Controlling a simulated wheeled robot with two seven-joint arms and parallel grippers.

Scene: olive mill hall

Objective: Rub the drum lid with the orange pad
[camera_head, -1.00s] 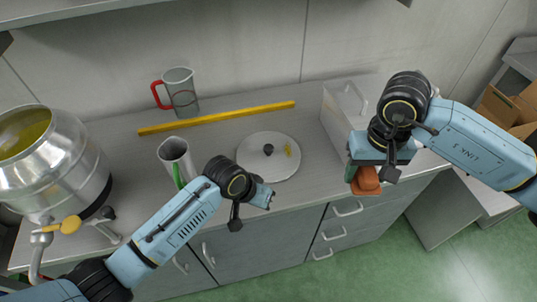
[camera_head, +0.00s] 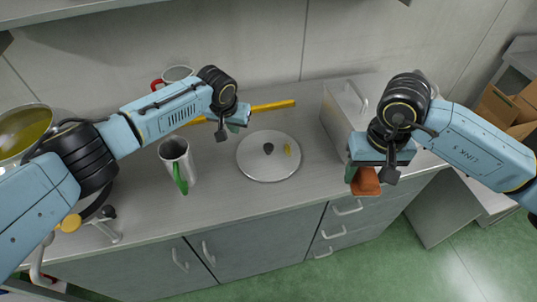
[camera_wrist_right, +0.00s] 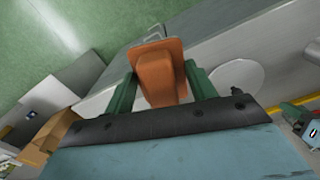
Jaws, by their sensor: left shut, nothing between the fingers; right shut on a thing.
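The right wrist view shows the pad (camera_wrist_right: 160,75) between both fingers. My left gripper (camera_head: 236,126) is shut and empty, above the counter just behind the lid's left edge.
A steel mug with a green handle (camera_head: 177,160) stands left of the lid. A yellow bar (camera_head: 272,106) and a red-handled jug (camera_head: 178,73) are behind, partly covered by my left arm. A grey metal box (camera_head: 343,108) stands right; a steel drum (camera_head: 22,135) is far left.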

